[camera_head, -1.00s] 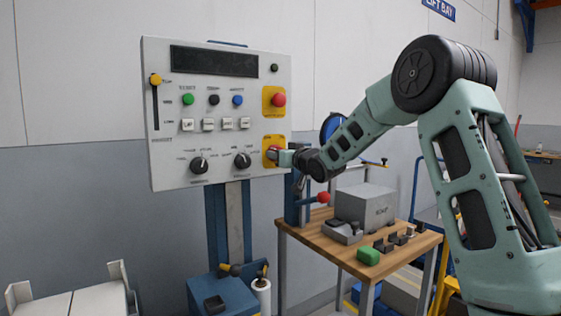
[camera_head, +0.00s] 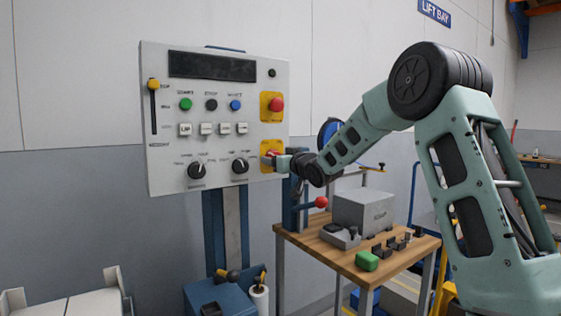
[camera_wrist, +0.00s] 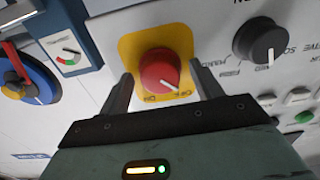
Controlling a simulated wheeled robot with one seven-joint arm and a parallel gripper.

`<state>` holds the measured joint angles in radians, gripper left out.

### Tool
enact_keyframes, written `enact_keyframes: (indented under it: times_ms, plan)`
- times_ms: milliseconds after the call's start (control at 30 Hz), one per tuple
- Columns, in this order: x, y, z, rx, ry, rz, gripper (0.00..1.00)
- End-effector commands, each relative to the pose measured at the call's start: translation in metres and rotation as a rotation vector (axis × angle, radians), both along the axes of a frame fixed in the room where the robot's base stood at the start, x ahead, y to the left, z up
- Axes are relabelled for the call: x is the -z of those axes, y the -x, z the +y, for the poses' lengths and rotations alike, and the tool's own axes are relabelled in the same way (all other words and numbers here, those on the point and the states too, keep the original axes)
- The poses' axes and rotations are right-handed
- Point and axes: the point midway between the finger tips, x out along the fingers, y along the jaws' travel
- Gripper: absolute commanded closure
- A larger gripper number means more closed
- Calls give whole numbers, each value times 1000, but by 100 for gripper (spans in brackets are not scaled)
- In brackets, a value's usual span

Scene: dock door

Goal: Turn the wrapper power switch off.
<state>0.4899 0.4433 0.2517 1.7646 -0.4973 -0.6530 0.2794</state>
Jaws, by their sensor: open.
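The wrapper power switch is a red rotary knob (camera_wrist: 158,72) on a yellow plate (camera_wrist: 128,50). In the wrist view its white pointer line points to the lower right, close to small printed labels that look like ON and OFF. I cannot tell exactly which label it meets. My gripper (camera_wrist: 166,80) is open, with one finger on each side of the knob and a visible gap to it. In the head view the yellow plate (camera_head: 266,146) is at the control panel's lower right, and my gripper (camera_head: 281,162) partly hides the knob.
The grey control panel (camera_head: 215,105) also carries a red button (camera_head: 276,104) on yellow above the switch, black dials (camera_head: 197,171), coloured buttons and a slider. A wooden table (camera_head: 325,248) with a grey box (camera_head: 363,212) and a red-ball lever (camera_head: 320,202) stands below my arm.

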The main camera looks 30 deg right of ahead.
Motion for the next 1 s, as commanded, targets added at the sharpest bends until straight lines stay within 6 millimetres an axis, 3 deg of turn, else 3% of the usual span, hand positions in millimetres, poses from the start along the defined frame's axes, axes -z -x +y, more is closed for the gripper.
enact_keyframes:
  times_ms: [167,700,1000]
  plan:
    - [-1,13,-1,1,1,-1,35]
    - [0,132,-5,3,3,0,35]
    - [0,170,-6,1,0,0,35]
